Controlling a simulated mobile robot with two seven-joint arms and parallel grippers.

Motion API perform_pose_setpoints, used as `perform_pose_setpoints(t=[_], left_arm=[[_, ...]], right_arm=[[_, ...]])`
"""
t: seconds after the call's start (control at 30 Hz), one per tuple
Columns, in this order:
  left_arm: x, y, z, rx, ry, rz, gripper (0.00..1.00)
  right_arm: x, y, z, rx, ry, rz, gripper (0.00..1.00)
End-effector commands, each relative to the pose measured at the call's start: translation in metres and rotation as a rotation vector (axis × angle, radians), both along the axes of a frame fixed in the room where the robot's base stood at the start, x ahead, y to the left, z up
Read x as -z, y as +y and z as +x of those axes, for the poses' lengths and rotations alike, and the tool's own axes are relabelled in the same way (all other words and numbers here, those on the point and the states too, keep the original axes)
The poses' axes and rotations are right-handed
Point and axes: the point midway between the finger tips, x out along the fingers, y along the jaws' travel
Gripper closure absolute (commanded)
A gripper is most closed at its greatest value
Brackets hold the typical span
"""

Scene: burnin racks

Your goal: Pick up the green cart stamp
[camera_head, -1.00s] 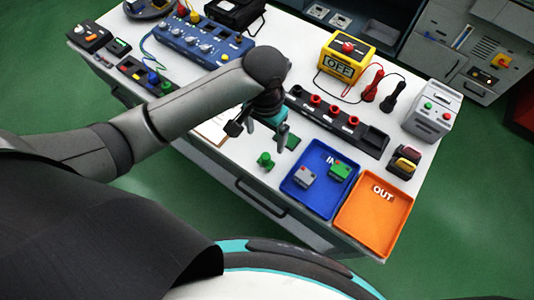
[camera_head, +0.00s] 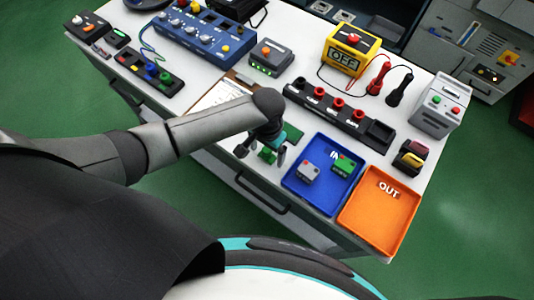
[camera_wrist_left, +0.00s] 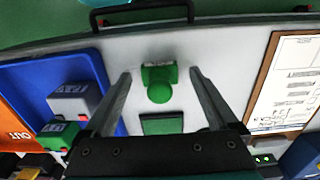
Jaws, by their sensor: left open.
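The green stamp (camera_head: 267,155) stands on the white table near its front edge, left of the blue IN tray. It also shows in the left wrist view (camera_wrist_left: 159,84), with a round knob and a wider base. My left gripper (camera_head: 261,152) is open over it; in the left wrist view the two fingertips (camera_wrist_left: 160,76) lie on either side of the stamp, with gaps between. I cannot tell the exact height of the fingers. A flat dark green pad (camera_wrist_left: 162,124) lies beside the stamp, partly hidden by my wrist in the head view. My right gripper is not in view.
The blue IN tray (camera_head: 297,186) holds a grey and a green block. The orange OUT tray (camera_head: 378,218) is empty. A clipboard (camera_wrist_left: 270,80) lies on the stamp's other side. A black rack with red sockets (camera_head: 340,112) stands behind.

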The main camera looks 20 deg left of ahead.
Motion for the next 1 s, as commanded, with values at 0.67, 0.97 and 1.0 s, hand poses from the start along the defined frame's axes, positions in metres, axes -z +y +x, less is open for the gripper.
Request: perform_pose_setpoints(t=[0.67,0.97,1.0], left_arm=[[0.003,0.0001,0.0001,0.0,-0.001,0.0,0.53],[0.003,0.0003,0.0001,0.0,-0.001,0.001,0.86],[0.003,0.0003,0.0002,0.0,-0.001,0.001,0.91]], right_arm=[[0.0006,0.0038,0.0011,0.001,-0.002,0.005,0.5],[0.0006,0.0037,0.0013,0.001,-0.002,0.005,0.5],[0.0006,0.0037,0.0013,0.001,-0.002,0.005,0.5]])
